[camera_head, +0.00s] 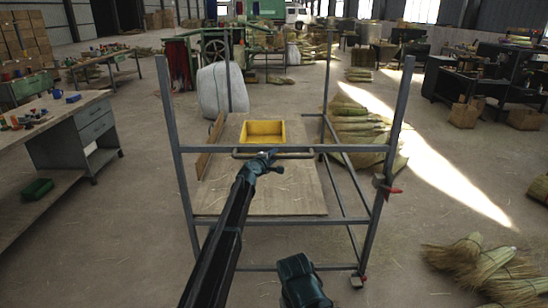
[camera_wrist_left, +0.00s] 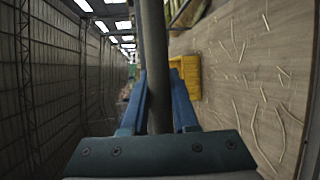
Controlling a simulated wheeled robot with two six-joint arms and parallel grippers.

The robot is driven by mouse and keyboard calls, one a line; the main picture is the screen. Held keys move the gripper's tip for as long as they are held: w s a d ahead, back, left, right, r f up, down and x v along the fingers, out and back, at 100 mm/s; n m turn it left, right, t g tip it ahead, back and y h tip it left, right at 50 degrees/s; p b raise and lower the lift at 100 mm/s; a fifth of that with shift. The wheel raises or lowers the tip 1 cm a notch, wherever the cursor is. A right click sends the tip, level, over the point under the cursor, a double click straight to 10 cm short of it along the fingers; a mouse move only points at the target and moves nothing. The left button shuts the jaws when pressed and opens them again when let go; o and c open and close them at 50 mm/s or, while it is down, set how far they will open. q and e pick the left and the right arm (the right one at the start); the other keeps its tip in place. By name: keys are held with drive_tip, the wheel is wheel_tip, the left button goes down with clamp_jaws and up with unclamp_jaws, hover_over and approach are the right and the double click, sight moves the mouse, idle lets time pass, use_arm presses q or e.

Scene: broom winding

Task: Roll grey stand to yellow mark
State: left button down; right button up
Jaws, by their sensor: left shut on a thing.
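The grey stand (camera_head: 172,135) is a tall tube frame with a wooden deck, standing on the floor in front of me. A yellow bin (camera_head: 262,131) sits at the far part of the deck; it also shows in the left wrist view (camera_wrist_left: 188,74). My left gripper (camera_head: 268,157) reaches in over the deck and is shut on the stand's near handle bar (camera_head: 300,154). In the left wrist view the dark bar (camera_wrist_left: 153,40) runs between the blue fingers. My right gripper's fingers are not in view. No yellow floor mark shows.
A workbench (camera_head: 75,120) with drawers stands on the left. Straw bundles (camera_head: 360,130) lie just right of the stand, and more bundles (camera_head: 485,268) lie at the lower right. A white sack (camera_head: 222,90) and a green machine (camera_head: 185,55) are behind.

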use_arm(q)
drive_tip(key=shift+w+a+r, duration=0.1)
drive_tip(key=shift+a, duration=0.1)
drive_tip(key=c, duration=0.7)
unclamp_jaws()
drive_tip(key=shift+r, duration=0.15)
drive_tip(key=shift+s, duration=0.3)
drive_tip(key=p+v, duration=0.2)
drive_tip(key=v, duration=1.1)
drive_tip(key=shift+s, duration=0.25)
